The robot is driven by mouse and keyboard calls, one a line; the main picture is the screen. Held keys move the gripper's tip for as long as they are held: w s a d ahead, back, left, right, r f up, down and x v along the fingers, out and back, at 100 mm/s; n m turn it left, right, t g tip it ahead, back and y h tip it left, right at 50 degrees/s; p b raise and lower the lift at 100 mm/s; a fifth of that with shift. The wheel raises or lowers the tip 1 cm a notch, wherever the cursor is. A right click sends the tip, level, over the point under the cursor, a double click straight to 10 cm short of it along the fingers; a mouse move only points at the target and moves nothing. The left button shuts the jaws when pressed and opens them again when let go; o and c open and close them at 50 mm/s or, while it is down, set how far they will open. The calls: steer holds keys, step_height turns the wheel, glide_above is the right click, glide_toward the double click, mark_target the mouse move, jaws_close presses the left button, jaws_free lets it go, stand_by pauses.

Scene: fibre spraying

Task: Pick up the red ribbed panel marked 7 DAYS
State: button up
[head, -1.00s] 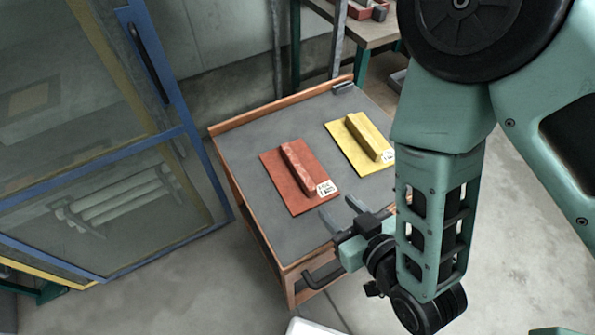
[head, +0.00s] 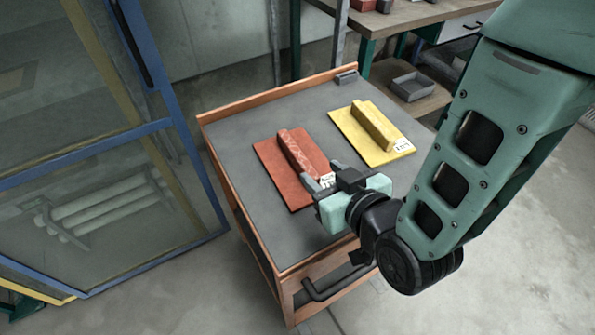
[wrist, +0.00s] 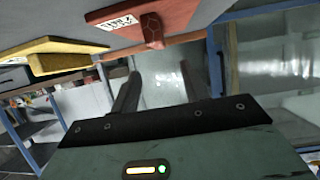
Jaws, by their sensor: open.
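The red panel (head: 277,172) lies flat on the grey cart top, with a raised red rib (head: 294,152) along its middle and a white tag at its near end. My gripper (head: 326,176) is open and empty above the panel's near right end, its fingers partly covering the tag. In the wrist view the red panel (wrist: 178,14) shows at the top with the rib's end and white tag, beyond the fingers of my gripper (wrist: 158,88). The fingers appear apart from the rib. The tag's writing is too small to read surely.
A yellow ribbed panel (head: 350,126) with a white tag lies right of the red one. The cart (head: 235,128) has a raised orange edge. A small grey block (head: 346,78) sits at its back corner. A blue-framed glass door (head: 182,130) stands close on the left.

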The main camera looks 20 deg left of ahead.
mark_target(297, 151)
steer(key=p+x, duration=0.2)
steer(key=x, duration=0.7)
steer(key=shift+w+f, duration=0.1)
steer(key=shift+w, duration=0.05)
jaws_close()
